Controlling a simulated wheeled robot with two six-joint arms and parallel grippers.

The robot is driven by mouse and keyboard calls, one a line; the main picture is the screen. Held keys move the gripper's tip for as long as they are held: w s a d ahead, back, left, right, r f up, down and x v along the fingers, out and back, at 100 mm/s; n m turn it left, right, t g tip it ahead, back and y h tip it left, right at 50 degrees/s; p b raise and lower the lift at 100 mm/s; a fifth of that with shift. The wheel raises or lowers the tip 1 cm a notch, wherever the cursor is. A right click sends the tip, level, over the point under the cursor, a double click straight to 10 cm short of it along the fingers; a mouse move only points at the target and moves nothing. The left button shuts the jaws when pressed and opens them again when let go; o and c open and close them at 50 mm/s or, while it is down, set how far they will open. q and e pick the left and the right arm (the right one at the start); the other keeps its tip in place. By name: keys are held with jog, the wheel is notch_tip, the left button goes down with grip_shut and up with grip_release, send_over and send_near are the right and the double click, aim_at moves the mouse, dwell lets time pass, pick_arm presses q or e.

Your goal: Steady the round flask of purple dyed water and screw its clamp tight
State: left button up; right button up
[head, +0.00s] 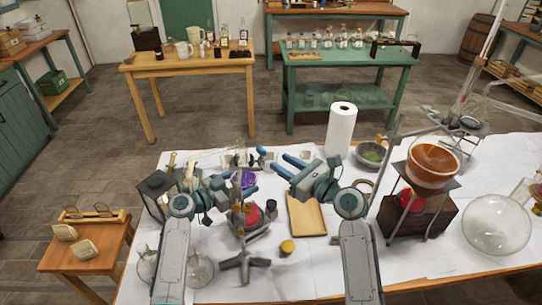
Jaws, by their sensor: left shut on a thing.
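The round flask of purple dyed water (243,179) shows as a purple patch left of centre, above a metal stand (245,263) with a splayed foot. My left gripper (233,183) is at the flask's left side and appears shut on it; its fingertips are partly hidden. My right gripper (284,168) is to the right of the flask, apart from it. Its two blue fingers are spread, with nothing between them. The clamp and its screw are too small and crowded to make out clearly.
A red round object (252,215) sits below the flask. A wooden tray (306,214), a yellow-topped jar (288,247) and a paper roll (341,130) stand nearby. On the right are an orange-filled bowl (432,163) on a stand and a large glass flask (496,224).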

aim_at(261, 151)
jog(key=v, duration=0.5)
jog(key=shift+c, duration=0.4)
jog(key=shift+w+n, duration=0.1)
jog(key=shift+n, duration=0.2)
grip_shut()
jog(key=w+d+n+g+y, duration=0.3)
jog(key=w+n, duration=0.1)
jog(key=n, duration=1.6)
jog(key=x, duration=0.9)
jog(key=shift+a+f, duration=0.3)
